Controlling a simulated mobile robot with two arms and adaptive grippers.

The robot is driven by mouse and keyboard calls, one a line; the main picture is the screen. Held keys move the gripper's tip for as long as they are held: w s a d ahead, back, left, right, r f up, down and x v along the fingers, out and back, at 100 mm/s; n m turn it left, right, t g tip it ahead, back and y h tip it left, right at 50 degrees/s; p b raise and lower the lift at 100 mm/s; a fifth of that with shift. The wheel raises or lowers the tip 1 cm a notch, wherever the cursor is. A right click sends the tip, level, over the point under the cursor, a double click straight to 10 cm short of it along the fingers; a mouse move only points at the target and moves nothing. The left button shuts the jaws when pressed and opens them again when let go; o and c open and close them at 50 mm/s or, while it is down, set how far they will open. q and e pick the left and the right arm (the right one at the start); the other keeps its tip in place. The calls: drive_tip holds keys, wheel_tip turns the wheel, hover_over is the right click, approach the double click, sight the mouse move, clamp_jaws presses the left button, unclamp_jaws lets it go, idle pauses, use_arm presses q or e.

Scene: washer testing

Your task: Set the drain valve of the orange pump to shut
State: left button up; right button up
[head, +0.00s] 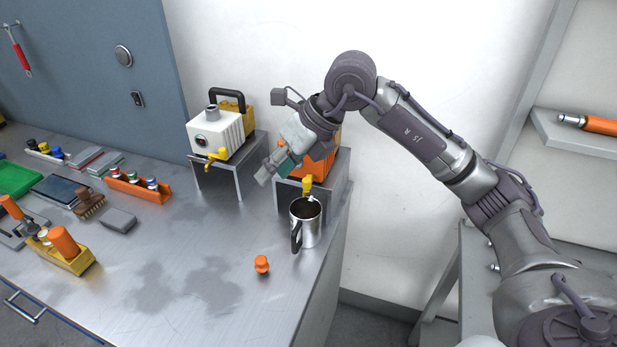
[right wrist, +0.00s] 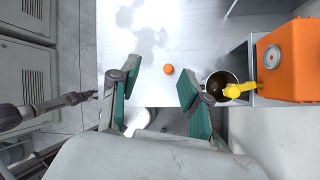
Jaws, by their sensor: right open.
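The orange pump (head: 322,167) stands on a small metal stand, partly hidden behind my right arm. In the right wrist view it is an orange box (right wrist: 292,62) with a round grey gauge on top. Its yellow drain valve (head: 308,186) points out from the front over a metal mug (head: 308,224). In the right wrist view the valve (right wrist: 240,89) reaches over the mug's rim (right wrist: 207,82); I cannot tell its handle setting. My right gripper (head: 272,172) is open and empty, left of the valve and above the table. Its green-padded fingers (right wrist: 158,92) stand wide apart. My left gripper is not in view.
A white pump (head: 218,134) with a yellow valve stands on another stand to the left. An orange knob-like piece (head: 261,264) lies on the table in front of the mug. Tools, trays and a yellow block (head: 72,258) fill the left side. The front middle is clear.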

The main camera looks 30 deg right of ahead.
sight(308, 180)
drive_tip(key=d+r+m+h, duration=0.25)
drive_tip(key=d+h, duration=0.25)
drive_tip(key=d, duration=0.5)
drive_tip(key=shift+n+t, duration=0.25)
drive_tip(key=shift+t, duration=0.05)
drive_tip(key=p+x, duration=0.3)
drive_tip(key=x, duration=1)
drive_tip(key=shift+w+f, duration=0.2)
drive_tip(key=shift+f, duration=0.05)
drive_tip(key=shift+c, duration=0.4)
clamp_jaws()
